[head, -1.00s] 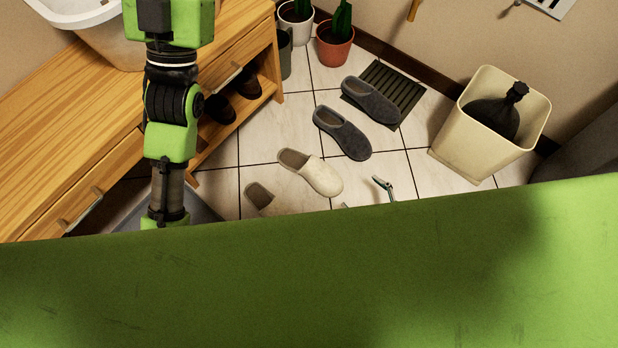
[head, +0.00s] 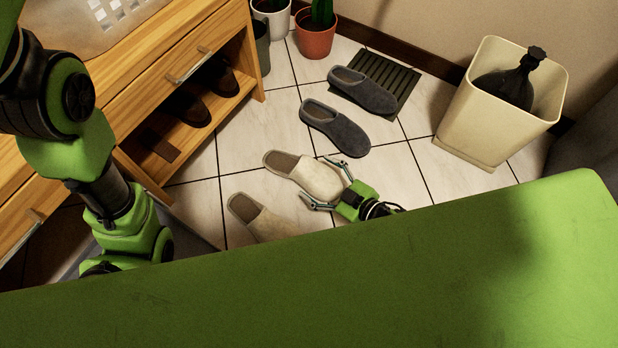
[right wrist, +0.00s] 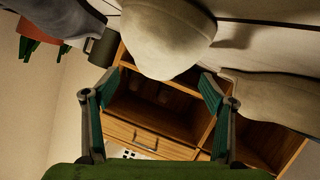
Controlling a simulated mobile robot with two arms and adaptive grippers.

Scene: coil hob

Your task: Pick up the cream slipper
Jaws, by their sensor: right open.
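Two cream slippers lie on the tiled floor. The farther cream slipper (head: 311,177) has its toe towards my right gripper (head: 320,181). The nearer one (head: 262,217) lies to its lower left, its toe partly hidden by my green body. My right gripper is open, its fingers on either side of the farther slipper's toe in the head view. In the right wrist view, that slipper's rounded toe (right wrist: 165,35) shows above and between the open fingers (right wrist: 159,80), and the other slipper (right wrist: 275,100) is at the right. Contact cannot be told. My left arm shows; its gripper is hidden.
Two grey slippers (head: 335,128) lie beyond, one on a dark slatted mat (head: 402,80). A cream bin (head: 480,125) with a black bag stands right. A wooden shoe bench (head: 150,90) is on the left, with potted plants (head: 316,40) behind it.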

